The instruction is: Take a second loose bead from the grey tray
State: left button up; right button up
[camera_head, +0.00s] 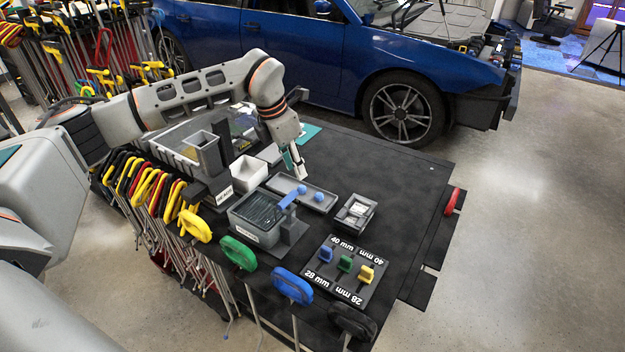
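The shallow grey tray (283,184) lies on the dark table top. Two blue beads show in it: one near the middle (302,189) and one toward its right end (318,197). My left gripper (297,171) points down just above and behind the tray's far edge, apart from both beads. Its fingers are small and seen edge-on, so I cannot tell whether they are open or shut, and no bead shows between them. My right gripper is not in view.
A grey box (258,216) with a blue piece (288,200) at its edge stands in front of the tray. A white bin (248,173) is left, a small open box (356,211) right. A board (327,284) holds coloured pieces.

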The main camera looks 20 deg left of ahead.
aim_at(301, 186)
pick_arm(q)
jog(key=shift+s+x, duration=0.25)
jog(key=shift+x, duration=3.6)
jog(key=shift+w, duration=0.1)
jog(key=c, duration=0.5)
